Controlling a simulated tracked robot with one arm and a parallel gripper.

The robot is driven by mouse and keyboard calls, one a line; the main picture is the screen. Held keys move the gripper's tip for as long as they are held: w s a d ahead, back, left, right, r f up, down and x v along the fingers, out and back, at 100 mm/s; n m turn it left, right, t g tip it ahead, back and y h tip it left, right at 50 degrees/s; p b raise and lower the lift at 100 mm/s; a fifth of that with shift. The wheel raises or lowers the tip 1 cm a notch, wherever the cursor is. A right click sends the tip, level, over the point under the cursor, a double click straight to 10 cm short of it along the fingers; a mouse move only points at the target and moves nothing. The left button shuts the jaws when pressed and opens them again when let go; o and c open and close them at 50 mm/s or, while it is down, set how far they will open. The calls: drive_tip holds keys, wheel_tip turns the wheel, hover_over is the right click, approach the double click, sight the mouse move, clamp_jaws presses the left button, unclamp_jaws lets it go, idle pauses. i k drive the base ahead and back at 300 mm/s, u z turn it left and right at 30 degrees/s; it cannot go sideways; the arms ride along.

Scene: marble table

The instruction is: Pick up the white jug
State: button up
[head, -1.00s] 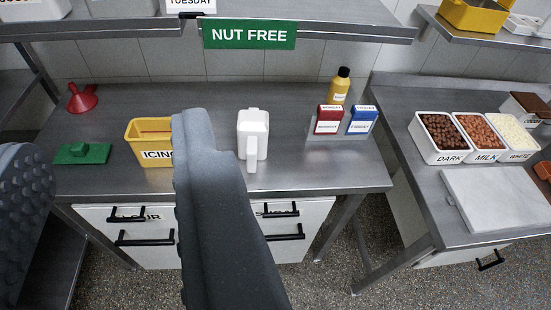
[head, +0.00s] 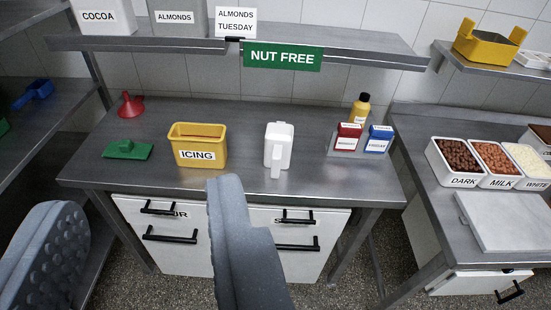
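The white jug (head: 279,147) stands upright on the steel table (head: 236,181), right of the yellow icing tub (head: 197,147). Its handle faces me. My gripper (head: 140,215) shows as two grey fingers set wide apart, one at the lower left and one at the lower middle. It is open, with nothing between the fingers. The right fingertip appears in front of the table's front edge, below and left of the jug, and is apart from it.
A green scraper (head: 128,150) and a red funnel (head: 131,104) lie left of the tub. Right of the jug are a red box (head: 348,138), a blue box (head: 378,140) and a yellow bottle (head: 360,109). A shelf (head: 180,42) with a nut free sign (head: 282,56) hangs above.

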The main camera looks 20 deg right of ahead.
sight(279, 135)
drive_tip(key=u, duration=0.05)
drive_tip(key=i, duration=0.9)
drive_tip(key=z, duration=0.1)
